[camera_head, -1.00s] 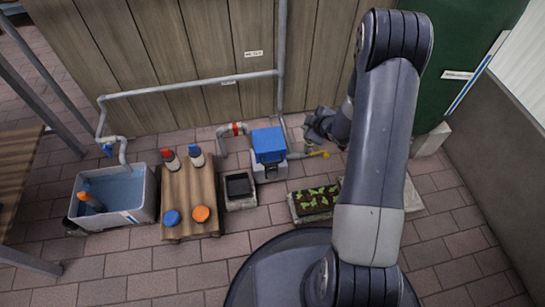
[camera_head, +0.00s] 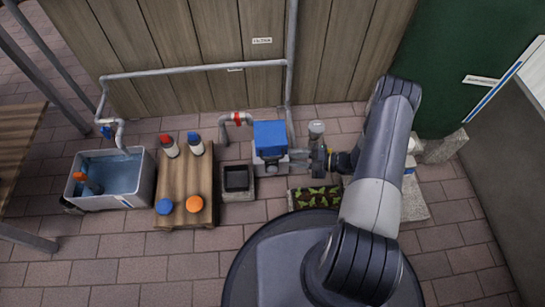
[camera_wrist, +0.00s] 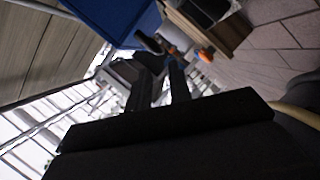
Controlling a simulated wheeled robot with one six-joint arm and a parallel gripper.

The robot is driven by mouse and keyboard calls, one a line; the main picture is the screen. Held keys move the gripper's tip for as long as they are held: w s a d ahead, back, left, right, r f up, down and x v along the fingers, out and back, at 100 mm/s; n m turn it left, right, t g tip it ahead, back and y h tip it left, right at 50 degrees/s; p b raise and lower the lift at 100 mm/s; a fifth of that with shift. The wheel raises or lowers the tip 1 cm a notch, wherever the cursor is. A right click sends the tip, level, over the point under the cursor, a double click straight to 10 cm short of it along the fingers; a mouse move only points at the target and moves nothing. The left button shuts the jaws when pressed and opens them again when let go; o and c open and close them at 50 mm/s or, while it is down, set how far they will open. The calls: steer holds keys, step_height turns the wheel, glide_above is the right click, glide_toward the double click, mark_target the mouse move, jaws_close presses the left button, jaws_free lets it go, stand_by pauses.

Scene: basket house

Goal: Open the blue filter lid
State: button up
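The filter is a grey box with a blue lid (camera_head: 270,138), standing against the wooden wall in the head view. The lid looks shut on the box. In the wrist view, part of the blue lid (camera_wrist: 112,18) shows at the top left. My gripper (camera_head: 318,160) is low beside the right side of the filter box, apart from the lid. In the wrist view, its two dark fingers (camera_wrist: 160,82) have a gap between them with nothing held. The yellow-handled valve seen earlier is hidden or not clear.
Left of the filter are a black-topped block (camera_head: 238,180), a wooden table (camera_head: 185,180) with bottles and caps, and a water basin (camera_head: 110,195). A planter (camera_head: 315,197) is in front of my gripper. A pipe (camera_head: 200,69) runs along the wall. Paving in front is mostly clear.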

mark_target(275, 158)
steer(key=b+x, duration=0.2)
steer(key=x, duration=0.7)
steer(key=shift+f, duration=0.1)
jaws_close()
